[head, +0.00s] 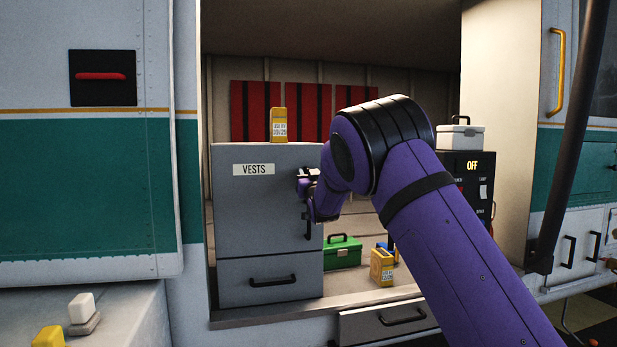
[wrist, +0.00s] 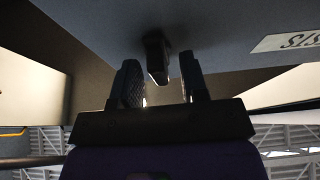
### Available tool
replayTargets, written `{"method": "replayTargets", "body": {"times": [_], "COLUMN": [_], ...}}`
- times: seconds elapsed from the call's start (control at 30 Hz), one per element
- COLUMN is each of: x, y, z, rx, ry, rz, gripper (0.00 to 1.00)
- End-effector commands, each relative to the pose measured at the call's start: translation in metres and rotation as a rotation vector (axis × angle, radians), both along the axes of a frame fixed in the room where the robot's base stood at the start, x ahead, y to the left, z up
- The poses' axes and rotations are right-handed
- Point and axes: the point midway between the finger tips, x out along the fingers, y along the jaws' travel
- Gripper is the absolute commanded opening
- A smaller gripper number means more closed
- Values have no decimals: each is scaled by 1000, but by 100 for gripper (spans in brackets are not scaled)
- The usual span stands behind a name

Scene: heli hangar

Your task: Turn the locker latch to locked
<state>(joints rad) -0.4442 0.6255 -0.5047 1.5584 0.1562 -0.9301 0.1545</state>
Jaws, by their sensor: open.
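The grey locker (head: 236,210) stands at the left of the helicopter's open doorway, with a "VESTS" label (head: 254,169) on its door. The dark latch (wrist: 156,56) shows in the wrist view as a short block jutting from the grey locker face. My gripper (wrist: 161,80) is open, one finger on each side of the latch. Gaps show between the fingers and the latch, so it is not gripped. In the head view my gripper (head: 306,187) is at the door's right edge and hides the latch. The latch's turn position is unclear.
A dark door handle (head: 308,228) is just below my gripper. A yellow box (head: 279,124) stands on the locker. A green case (head: 343,252) and another yellow box (head: 382,267) are right of it. A black switch panel (head: 470,185) carries a white case (head: 461,138).

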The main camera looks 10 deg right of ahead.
Motion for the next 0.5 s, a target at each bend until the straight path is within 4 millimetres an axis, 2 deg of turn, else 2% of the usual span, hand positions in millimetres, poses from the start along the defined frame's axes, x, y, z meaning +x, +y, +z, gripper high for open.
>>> {"method": "replayTargets", "body": {"times": [0.17,0.33,0.37,0.5], "x": [0,0,0,0], "y": [0,0,0,0], "z": [0,0,0,0], "rx": [0,0,0,-2], "ry": [0,-1,-1,-1], "rz": [0,0,0,-1], "gripper": [40,4,0,0]}}
